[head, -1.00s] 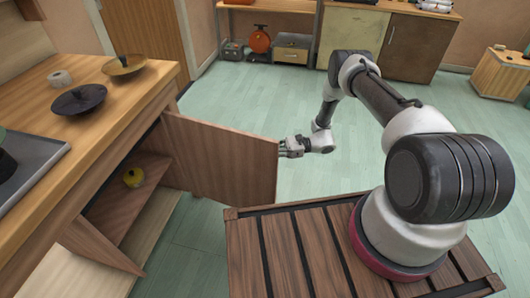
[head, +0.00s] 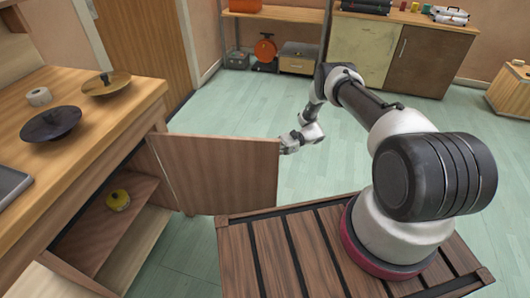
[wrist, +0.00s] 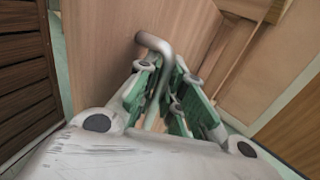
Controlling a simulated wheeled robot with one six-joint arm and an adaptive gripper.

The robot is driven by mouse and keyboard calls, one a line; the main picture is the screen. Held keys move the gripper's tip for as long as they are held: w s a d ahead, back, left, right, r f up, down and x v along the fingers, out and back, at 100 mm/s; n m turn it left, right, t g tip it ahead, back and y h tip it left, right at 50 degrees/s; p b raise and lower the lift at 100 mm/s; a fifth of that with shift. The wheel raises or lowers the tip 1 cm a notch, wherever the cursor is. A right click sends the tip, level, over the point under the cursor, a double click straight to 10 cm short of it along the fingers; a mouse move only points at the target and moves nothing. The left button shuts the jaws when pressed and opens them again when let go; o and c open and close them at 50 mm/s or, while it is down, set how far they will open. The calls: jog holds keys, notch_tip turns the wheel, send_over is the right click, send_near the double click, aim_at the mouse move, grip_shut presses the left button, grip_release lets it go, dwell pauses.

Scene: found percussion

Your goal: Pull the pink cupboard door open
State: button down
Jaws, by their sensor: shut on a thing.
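The cupboard door (head: 222,178) stands open, swung out from the counter's front. It looks brown wood, not pink. My gripper (head: 287,145) is at the door's free edge, on the far side from the head camera. In the wrist view, my gripper (wrist: 164,78) has its green-padded fingers closed around the grey bar handle (wrist: 154,42) on the door's face. The fingers partly hide the handle's lower part. The handle is hidden behind the door in the head view.
Dark (head: 51,124) and golden (head: 106,84) cymbal-like discs and a white roll (head: 39,96) are on the counter. My slatted base is close to the door. The green floor beyond it is clear.

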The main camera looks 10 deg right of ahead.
jog(key=shift+w+r, duration=0.1)
jog(key=shift+r, duration=0.1)
jog(key=c, duration=1.5)
grip_release()
jog(key=shift+a, duration=0.1)
jog(key=shift+c, duration=0.2)
jog(key=v, duration=1.2)
jog(key=shift+f, duration=0.15)
